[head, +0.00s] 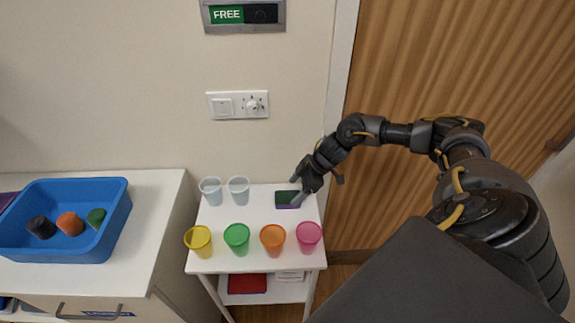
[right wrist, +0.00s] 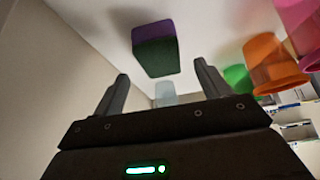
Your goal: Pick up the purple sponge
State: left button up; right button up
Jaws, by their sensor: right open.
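The purple sponge (head: 286,200) lies at the back right of the small white table. It has a dark green face on top and purple along its side. In the right wrist view the sponge (right wrist: 155,50) shows beyond the fingertips, roughly in line with the gap between them. My right gripper (head: 297,192) is open, just at the sponge's right side in the head view, and covers part of that end. Its two fingers (right wrist: 161,70) stand wide apart with nothing between them. My left gripper is not in view.
Yellow (head: 199,241), green (head: 237,239), orange (head: 272,240) and pink (head: 308,237) cups line the table's (head: 255,205) front. Two clear cups (head: 211,191) (head: 239,190) stand at the back left. A blue tray (head: 60,250) with several lumps sits on the left cabinet. A wall is behind.

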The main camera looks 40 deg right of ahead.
aim_at(288, 197)
jog(key=shift+a+f+p, duration=0.2)
jog(key=shift+a+p, duration=0.05)
jog(key=shift+p, duration=0.05)
jog(key=p+x, duration=0.1)
jog(key=x, duration=0.3)
jog(key=shift+w+f, duration=0.15)
jog(key=shift+f, duration=0.05)
jog(key=shift+c, duration=0.3)
jog(key=c, duration=1)
